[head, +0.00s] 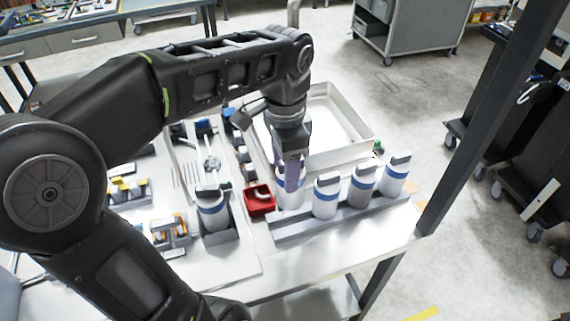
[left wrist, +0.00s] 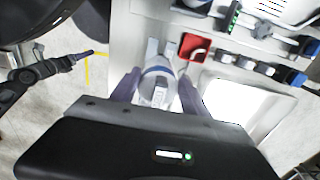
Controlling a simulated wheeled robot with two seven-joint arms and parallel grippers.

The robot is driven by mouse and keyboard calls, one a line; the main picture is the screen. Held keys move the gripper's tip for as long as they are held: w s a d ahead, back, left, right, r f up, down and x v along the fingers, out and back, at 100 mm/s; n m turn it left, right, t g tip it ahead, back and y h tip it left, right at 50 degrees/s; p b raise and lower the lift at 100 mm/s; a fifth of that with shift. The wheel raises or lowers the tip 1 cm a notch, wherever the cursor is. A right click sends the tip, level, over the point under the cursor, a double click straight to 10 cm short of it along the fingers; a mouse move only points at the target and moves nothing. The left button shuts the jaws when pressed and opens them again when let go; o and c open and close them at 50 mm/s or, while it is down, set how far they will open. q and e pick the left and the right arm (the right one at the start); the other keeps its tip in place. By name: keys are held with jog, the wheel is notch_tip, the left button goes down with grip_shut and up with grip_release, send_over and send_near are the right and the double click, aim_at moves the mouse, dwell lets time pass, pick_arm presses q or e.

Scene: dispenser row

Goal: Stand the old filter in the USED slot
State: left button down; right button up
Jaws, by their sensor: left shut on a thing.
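A white filter cylinder with a blue band (head: 291,192) is upright between the fingers of my left gripper (head: 292,172), which is shut on it. It is at the left end of a grey rack (head: 300,232); I cannot tell whether its foot is seated. The left wrist view shows the same cylinder (left wrist: 157,71) between the purple fingers. Three similar cylinders with dark tops (head: 327,197) stand to its right in the rack. Another cylinder (head: 213,214) stands in a separate dark holder (head: 218,241) to the left. No USED label is readable. My right gripper (left wrist: 87,53) shows small in the left wrist view, its opening unclear.
A red bin (head: 259,203) sits just left of the held cylinder. A large metal tray (head: 345,155) lies behind the rack. Small parts and tools crowd the table to the left. A dark post (head: 470,130) rises at the table's right corner.

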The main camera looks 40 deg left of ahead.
aim_at(282, 193)
pick_arm(q)
jog(key=shift+f+b, duration=0.8)
jog(key=shift+f, duration=0.55)
jog(key=shift+s+a, duration=0.15)
jog(key=shift+s, duration=0.1)
jog(key=shift+f, duration=0.1)
jog(key=shift+f+b, duration=1.9)
jog(key=shift+f, duration=0.45)
jog(key=shift+c, duration=2.3)
grip_release()
